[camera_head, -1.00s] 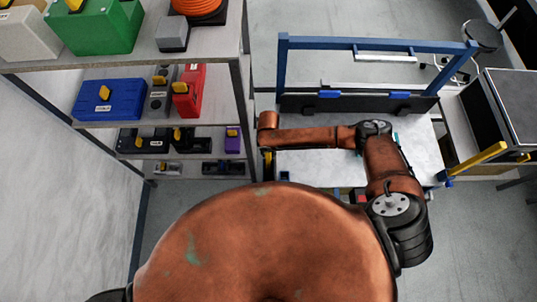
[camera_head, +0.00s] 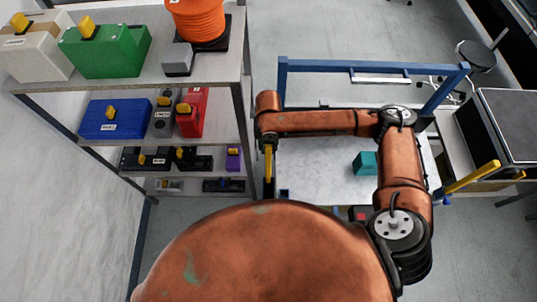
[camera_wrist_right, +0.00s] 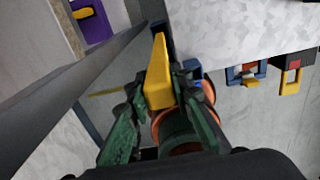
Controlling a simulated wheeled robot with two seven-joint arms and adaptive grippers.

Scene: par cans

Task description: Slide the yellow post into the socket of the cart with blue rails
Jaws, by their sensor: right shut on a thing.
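The yellow post (camera_head: 268,168) hangs upright at the left side of the cart with blue rails (camera_head: 310,172). My right gripper (camera_wrist_right: 160,92) is shut on the post, which also shows between its fingers in the right wrist view (camera_wrist_right: 158,70). In that view the post's far end is close to a dark blue part (camera_wrist_right: 157,27) at the cart's corner. I cannot tell whether they touch. A small dark blue part (camera_head: 284,194) shows at the cart's near left corner. My left gripper is not in view.
A shelf (camera_head: 215,68) with boxes stands left, close to the post. A teal box (camera_head: 365,163) lies on the cart top. A blue rail frame (camera_head: 370,65) rises at the back. Another yellow bar (camera_head: 472,178) sticks out at the cart's right.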

